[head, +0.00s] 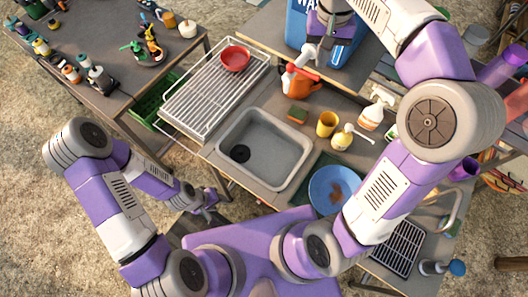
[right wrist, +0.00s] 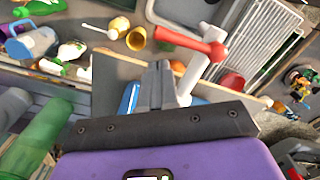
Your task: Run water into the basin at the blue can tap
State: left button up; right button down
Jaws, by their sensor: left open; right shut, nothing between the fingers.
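The blue can (head: 297,28) stands on the raised board at the back, partly hidden by my right arm. Its white tap (head: 306,54) points toward the basin. The grey basin (head: 262,150) looks empty, with a dark drain; no water stream shows. My right gripper (head: 326,42) is shut and empty beside the tap; its fingers (right wrist: 163,85) show just left of the tap, apparently apart from it. My left gripper (head: 211,200) is open and empty, low, left of the basin's front corner.
A wire rack (head: 212,88) holds a red bowl (head: 235,58).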

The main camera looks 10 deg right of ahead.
notch_tip(320, 180, down, 3)
jog(key=shift+f+b, duration=0.2)
jog(key=shift+b, duration=0.8)
jog(key=shift+s+a+b, duration=0.8)
jog(key=shift+s+a, duration=1.15)
jog(key=shift+a, duration=1.15)
jog(key=r+p, duration=0.4)
jog(key=p, duration=0.1)
jog(key=shift+w+d+r, duration=0.1)
jog(key=shift+d+r, duration=0.1)
jog(key=shift+r, duration=0.15)
jog(key=w+a+p, duration=0.1)
jog(key=a, duration=0.5)
